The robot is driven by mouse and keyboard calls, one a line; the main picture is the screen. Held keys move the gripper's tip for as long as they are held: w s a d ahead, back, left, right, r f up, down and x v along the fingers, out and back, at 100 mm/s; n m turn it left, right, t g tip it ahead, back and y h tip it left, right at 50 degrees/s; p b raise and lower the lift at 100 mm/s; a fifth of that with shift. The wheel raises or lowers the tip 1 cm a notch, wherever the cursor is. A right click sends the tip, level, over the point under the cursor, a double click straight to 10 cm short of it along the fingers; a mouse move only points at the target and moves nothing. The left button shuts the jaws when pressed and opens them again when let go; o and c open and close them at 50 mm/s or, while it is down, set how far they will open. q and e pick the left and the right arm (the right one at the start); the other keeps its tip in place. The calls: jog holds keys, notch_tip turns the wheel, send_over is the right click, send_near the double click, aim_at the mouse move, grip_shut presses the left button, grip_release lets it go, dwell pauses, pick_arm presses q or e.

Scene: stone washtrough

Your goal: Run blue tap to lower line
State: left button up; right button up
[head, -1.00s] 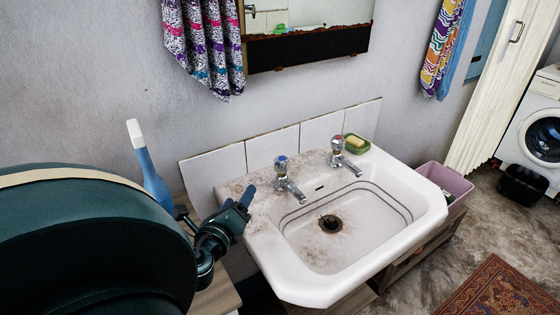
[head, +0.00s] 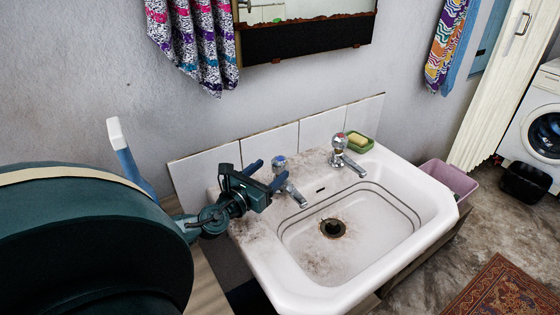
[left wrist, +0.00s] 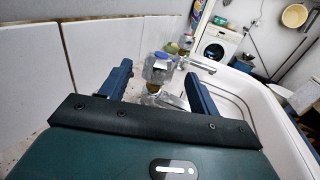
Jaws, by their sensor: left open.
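The blue-marked tap (head: 281,173) stands on the left part of the white basin's (head: 262,270) back ledge. In the left wrist view the blue tap (left wrist: 160,68) has a faceted clear knob with a blue cap and sits between my two fingers. My left gripper (head: 268,173) is open beside the tap, its blue fingers pointing at it; I cannot tell whether they touch. Two dark lines (head: 392,193) run around the inside wall of the basin. The basin holds no visible water and its drain (head: 332,228) shows. My right gripper is not in view.
A red-marked tap (head: 340,146) and a green soap dish (head: 358,141) with yellow soap stand to the right on the ledge. White tiles (head: 322,125) and a mirror (head: 306,40) are behind.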

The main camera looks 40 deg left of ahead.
aim_at(275, 166)
pick_arm(q)
jog(key=shift+w+a, duration=0.15)
jog(key=shift+w, duration=1.2)
jog(key=shift+w+a, duration=0.15)
jog(key=shift+w, duration=1.2)
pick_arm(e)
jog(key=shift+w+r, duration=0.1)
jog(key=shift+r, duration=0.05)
pick_arm(q)
jog(key=shift+c, duration=0.3)
